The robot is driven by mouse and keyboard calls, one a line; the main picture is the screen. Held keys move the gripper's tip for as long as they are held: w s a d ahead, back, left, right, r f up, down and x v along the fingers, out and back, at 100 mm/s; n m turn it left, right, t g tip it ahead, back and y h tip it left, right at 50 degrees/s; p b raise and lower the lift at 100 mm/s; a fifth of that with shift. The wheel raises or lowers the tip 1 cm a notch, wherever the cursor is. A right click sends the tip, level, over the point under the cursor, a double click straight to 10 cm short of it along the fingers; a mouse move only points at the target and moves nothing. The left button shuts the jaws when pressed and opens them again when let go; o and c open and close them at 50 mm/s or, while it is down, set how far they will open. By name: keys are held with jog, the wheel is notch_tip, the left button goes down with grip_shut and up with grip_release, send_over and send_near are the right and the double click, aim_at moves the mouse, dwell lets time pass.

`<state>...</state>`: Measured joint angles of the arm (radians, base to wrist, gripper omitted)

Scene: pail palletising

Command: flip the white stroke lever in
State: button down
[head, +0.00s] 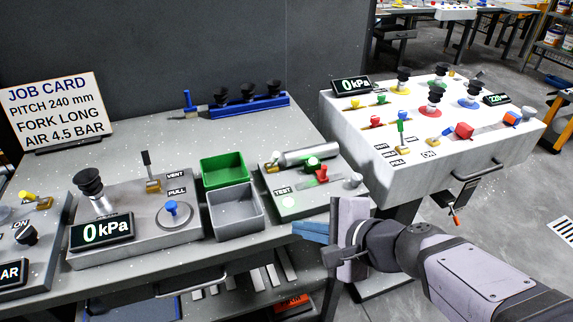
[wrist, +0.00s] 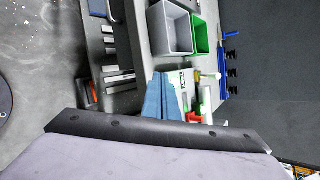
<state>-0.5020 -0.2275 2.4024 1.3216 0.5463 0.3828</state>
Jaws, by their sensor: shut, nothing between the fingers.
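No label reading "stroke" is legible, so I cannot tell for certain which part is the white stroke lever. My gripper (head: 308,230) has blue fingers, shut and empty, in front of the bench edge and below and left of that white knob. In the wrist view the blue fingers (wrist: 160,97) point toward the test unit, whose red lever (wrist: 193,117) shows beside them. The gripper body hides part of the unit there.
A green bin (head: 224,168) and a grey bin (head: 236,213) sit left of the test unit. A pump panel with a 0 kPa display (head: 101,231) is farther left. A white console (head: 350,150) with many knobs stands at right, close to my arm.

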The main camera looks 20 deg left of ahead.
jog(key=w+r+m+t, duration=0.3)
jog(key=w+r+m, duration=0.2)
jog(key=m, duration=0.8)
jog(key=shift+w+m+t, duration=0.3)
jog(key=shift+w+m, duration=0.1)
jog(key=shift+w, duration=0.15)
jog(key=shift+d, duration=0.1)
jog(key=shift+y, duration=0.3)
jog(key=b, duration=0.3)
send_near(274, 160)
jog(key=f, duration=0.1)
jog(key=w+f, duration=0.1)
jog(key=f, duration=0.1)
jog(key=shift+f, duration=0.3)
jog(key=shift+w+a+r+p, duration=0.6)
jog(key=shift+a+r+p, duration=0.05)
jog(key=shift+a+p, duration=0.2)
jog(key=shift+w+a+r+p, duration=0.2)
jog(key=shift+w+a+p, duration=0.1)
jog(key=shift+w+a, duration=0.25)
jog(key=shift+s, duration=0.1)
